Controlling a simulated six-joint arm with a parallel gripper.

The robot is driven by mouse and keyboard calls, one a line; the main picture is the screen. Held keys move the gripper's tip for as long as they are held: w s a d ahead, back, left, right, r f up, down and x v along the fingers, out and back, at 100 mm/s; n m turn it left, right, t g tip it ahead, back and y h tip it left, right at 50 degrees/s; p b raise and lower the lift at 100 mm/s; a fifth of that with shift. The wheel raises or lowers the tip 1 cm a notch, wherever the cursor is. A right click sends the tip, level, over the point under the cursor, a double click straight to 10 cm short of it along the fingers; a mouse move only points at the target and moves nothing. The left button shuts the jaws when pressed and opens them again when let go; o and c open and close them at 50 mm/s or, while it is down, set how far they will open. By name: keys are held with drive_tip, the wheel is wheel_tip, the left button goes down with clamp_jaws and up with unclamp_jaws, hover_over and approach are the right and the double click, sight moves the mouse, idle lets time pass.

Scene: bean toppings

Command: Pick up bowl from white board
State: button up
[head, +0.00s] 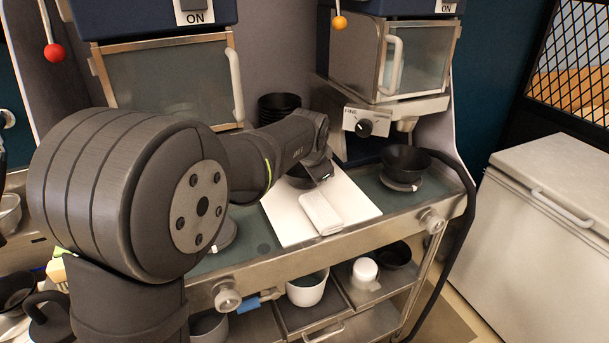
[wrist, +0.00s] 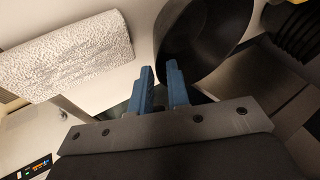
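A dark bowl (head: 302,182) sits on the white board (head: 285,218), partly hidden behind my gripper (head: 318,170) in the head view. In the wrist view the bowl (wrist: 207,35) fills the top right of centre, with its rim just beyond my fingertips. My gripper (wrist: 161,78) shows two blue fingers with a narrow gap between them, close to the near left edge of the bowl. Nothing is clearly held. I cannot tell whether the fingers touch the rim.
A folded white towel (head: 322,212) lies on the board, beside the bowl. Stacked dark bowls (head: 279,105) stand behind. Another dark bowl (head: 405,162) stands under the right machine's spout (head: 404,124). A white chest (head: 550,240) is at the right.

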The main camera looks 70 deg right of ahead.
drive_tip(key=x, duration=0.5)
drive_tip(key=shift+f, duration=0.35)
clamp_jaws()
